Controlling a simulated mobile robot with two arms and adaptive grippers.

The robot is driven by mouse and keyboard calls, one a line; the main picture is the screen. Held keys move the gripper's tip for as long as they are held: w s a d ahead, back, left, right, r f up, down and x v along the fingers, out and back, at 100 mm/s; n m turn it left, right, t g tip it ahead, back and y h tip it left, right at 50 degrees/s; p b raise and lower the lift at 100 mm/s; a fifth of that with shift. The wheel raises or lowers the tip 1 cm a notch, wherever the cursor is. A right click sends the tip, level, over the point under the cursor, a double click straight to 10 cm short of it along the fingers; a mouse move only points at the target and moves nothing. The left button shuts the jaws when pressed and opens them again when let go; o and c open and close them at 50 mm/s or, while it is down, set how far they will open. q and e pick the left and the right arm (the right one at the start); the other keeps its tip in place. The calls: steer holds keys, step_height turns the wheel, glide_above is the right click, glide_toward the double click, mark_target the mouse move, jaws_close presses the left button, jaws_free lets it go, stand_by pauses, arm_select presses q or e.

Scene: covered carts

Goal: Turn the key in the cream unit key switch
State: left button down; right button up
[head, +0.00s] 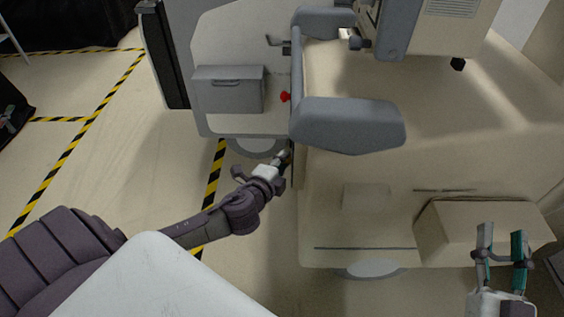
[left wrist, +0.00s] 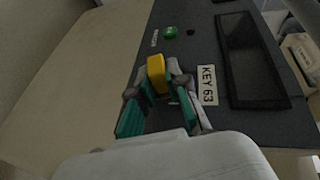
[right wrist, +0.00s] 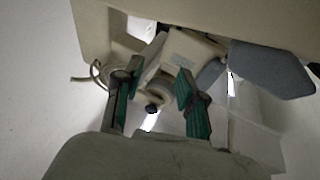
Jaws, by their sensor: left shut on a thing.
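The cream unit (head: 350,225) is a large cart in the middle and right of the head view. In the left wrist view its dark grey panel (left wrist: 225,20) carries a white label reading KEY 63 (left wrist: 207,85). A yellow key head (left wrist: 156,70) sits beside that label, between the fingers of my left gripper (left wrist: 157,84). My left gripper is shut on the key, and the fingers hide the switch under it. In the head view my left gripper (head: 284,156) reaches the unit's left side. My right gripper (head: 503,238) is open and empty, at the lower right.
A green button (left wrist: 170,32), a small black knob (left wrist: 191,32) and a black screen (left wrist: 248,60) are on the panel near the key. A grey armrest-like pad (head: 348,125) overhangs the left gripper's area. A red knob (head: 285,97) is beyond it. Floor at left is open.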

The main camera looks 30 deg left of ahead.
arm_select(q)
steer(key=shift+d+b, duration=0.1)
steer(key=shift+b, duration=0.4)
arm_select(e)
steer(key=shift+s+a+r+t+y, duration=0.1)
steer(key=shift+s+r+t+y, duration=0.15)
steer(key=shift+r+t, duration=0.35)
steer(key=shift+s+d+r+t+y, duration=0.15)
steer(key=shift+s+r+t, duration=0.25)
steer(key=shift+r, duration=0.4)
steer(key=shift+s+a+r+t+y, duration=0.2)
steer(key=shift+s+r+t, duration=0.1)
steer(key=shift+r+t, duration=0.3)
steer(key=shift+r, duration=0.1)
arm_select(q)
steer(key=c, duration=1.1)
jaws_free()
steer(key=shift+o, duration=0.2)
steer(key=v, duration=1.2)
steer(key=shift+f, duration=0.2)
